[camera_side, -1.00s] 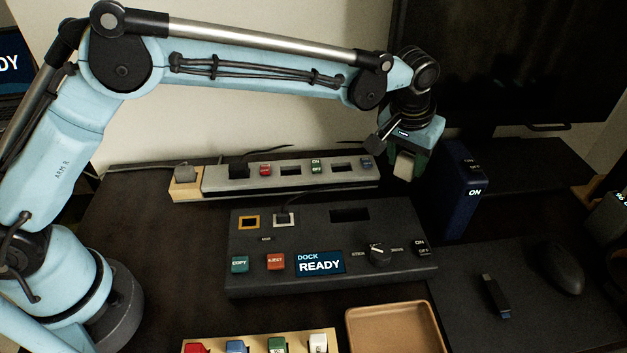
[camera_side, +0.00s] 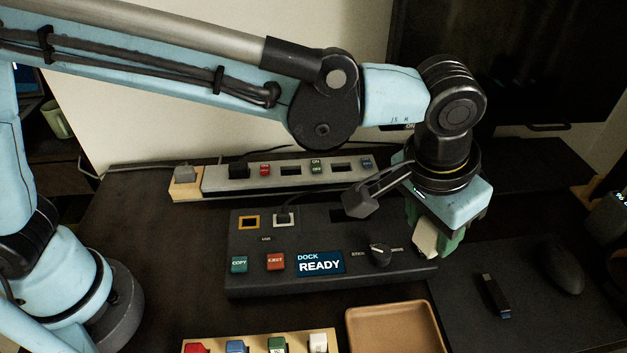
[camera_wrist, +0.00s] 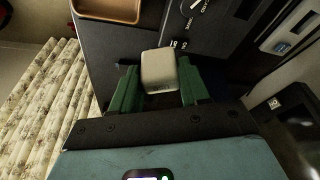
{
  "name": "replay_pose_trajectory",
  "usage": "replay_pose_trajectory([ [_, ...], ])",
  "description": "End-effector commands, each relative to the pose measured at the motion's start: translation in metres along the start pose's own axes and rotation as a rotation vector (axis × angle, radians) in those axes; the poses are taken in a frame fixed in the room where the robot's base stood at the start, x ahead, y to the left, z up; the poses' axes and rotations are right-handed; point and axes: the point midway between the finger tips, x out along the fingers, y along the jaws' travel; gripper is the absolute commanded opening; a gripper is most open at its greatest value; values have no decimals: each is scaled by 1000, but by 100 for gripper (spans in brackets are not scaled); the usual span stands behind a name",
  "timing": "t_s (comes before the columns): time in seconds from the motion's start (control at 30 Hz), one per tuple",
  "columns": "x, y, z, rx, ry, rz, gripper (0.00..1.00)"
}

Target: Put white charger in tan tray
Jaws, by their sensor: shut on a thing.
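The white charger (camera_side: 427,240) is a small off-white block held between the green fingers of my gripper (camera_side: 432,238). In the side view it hangs above the right end of the black dock, somewhat tilted. In the wrist view the charger (camera_wrist: 159,72) sits between the two green fingertips of my gripper (camera_wrist: 158,88). The tan tray (camera_side: 396,330) lies on the desk in front of the dock, lower left of my gripper, and looks empty. It also shows at the top of the wrist view (camera_wrist: 108,17).
The black dock (camera_side: 222,270) with a READY screen stands behind the tray. A power strip (camera_side: 215,181) lies behind it. A wooden rack (camera_side: 262,341) with several coloured pieces sits left of the tray. A USB stick (camera_side: 492,293) and mouse (camera_side: 561,269) lie at right.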

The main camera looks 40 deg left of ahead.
Motion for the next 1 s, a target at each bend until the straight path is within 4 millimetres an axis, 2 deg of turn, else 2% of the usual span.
replay_pose_trajectory([
  [0.03,-2,14,16,79,0,21,9],
  [0.1,-4,29,34,180,2,49,9],
  [0.3,-6,53,70,364,8,98,9],
  [0.5,15,57,82,399,9,107,9],
  [1.0,65,56,94,395,9,106,9],
])
